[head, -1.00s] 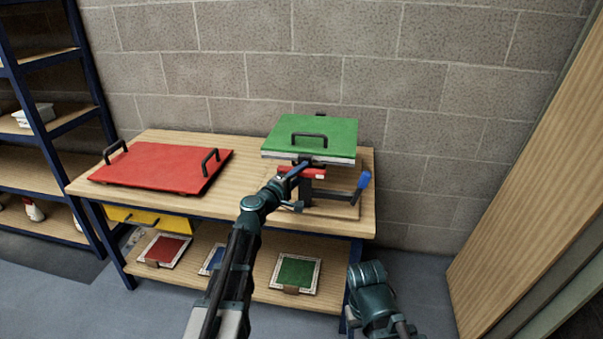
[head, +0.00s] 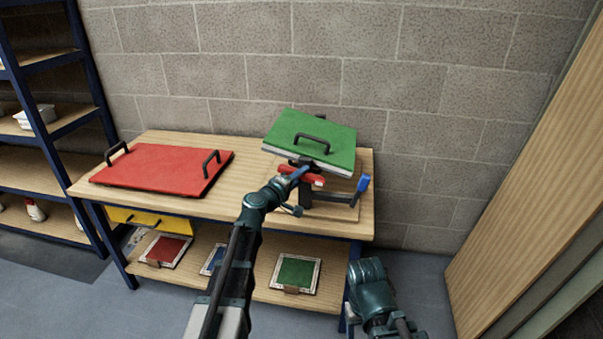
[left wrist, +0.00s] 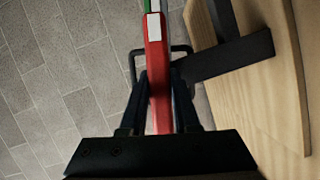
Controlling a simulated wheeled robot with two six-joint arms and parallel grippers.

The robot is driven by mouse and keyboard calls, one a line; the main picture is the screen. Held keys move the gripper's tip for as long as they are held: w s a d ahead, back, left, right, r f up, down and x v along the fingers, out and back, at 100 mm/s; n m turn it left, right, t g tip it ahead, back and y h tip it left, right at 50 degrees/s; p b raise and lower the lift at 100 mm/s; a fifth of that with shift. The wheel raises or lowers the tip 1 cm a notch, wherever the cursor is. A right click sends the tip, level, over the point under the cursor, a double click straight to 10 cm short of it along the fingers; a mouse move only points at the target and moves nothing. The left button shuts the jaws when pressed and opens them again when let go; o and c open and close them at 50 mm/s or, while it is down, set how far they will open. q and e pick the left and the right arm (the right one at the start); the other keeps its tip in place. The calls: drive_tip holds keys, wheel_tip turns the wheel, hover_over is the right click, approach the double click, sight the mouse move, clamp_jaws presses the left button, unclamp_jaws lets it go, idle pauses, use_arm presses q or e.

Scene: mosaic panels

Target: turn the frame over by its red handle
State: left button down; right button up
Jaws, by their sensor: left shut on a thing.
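The frame has a green face (head: 310,140) with a black handle on top. It sits on a stand at the right of the bench and is tilted, its right side lower than its left. Its red handle (head: 315,179) sticks out at the front below the panel. My left gripper (head: 298,173) is at the red handle and shut on it. In the left wrist view the red handle (left wrist: 157,75) lies between the two fingers (left wrist: 157,100). My right arm (head: 372,295) shows at the lower right of the head view; its fingertips cannot be made out.
A red board (head: 160,168) with two black handles lies on the bench's left. A lever with a blue grip (head: 363,183) is at the stand's right. Framed tiles, one green (head: 296,271), lie on the lower shelf. The bench middle is partly clear.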

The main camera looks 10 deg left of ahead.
use_arm(q)
drive_tip(key=shift+s+m+g+y+p, duration=0.1)
drive_tip(key=shift+m+g+y+p, duration=0.5)
drive_tip(key=shift+m+p, duration=1)
drive_tip(key=shift+m+y+p, duration=0.65)
drive_tip(key=shift+m+y, duration=0.25)
drive_tip(key=shift+m, duration=0.7)
drive_tip(key=shift+f+m+g+y+p, duration=0.1)
drive_tip(key=shift+m+g+y+p, duration=0.4)
drive_tip(key=shift+m+y, duration=1.5)
drive_tip(key=shift+m, duration=0.7)
drive_tip(key=shift+m+y+b, duration=0.3)
drive_tip(key=shift+m+y, duration=0.5)
drive_tip(key=shift+m, duration=0.5)
drive_tip(key=shift+m+t+y+b, duration=0.4)
drive_tip(key=shift+m+y+b, duration=0.4)
drive_tip(key=shift+m, duration=0.5)
drive_tip(key=shift+f+m+t+y+b, duration=0.1)
drive_tip(key=shift+m+t+y+b, duration=0.65)
drive_tip(key=shift+m+b, duration=0.9)
drive_tip(key=shift+m+t+y+b, duration=0.25)
drive_tip(key=shift+m+y+b, duration=0.6)
drive_tip(key=shift+m, duration=0.8)
drive_tip(key=shift+m+b, duration=0.45)
drive_tip(key=shift+m, duration=0.05)
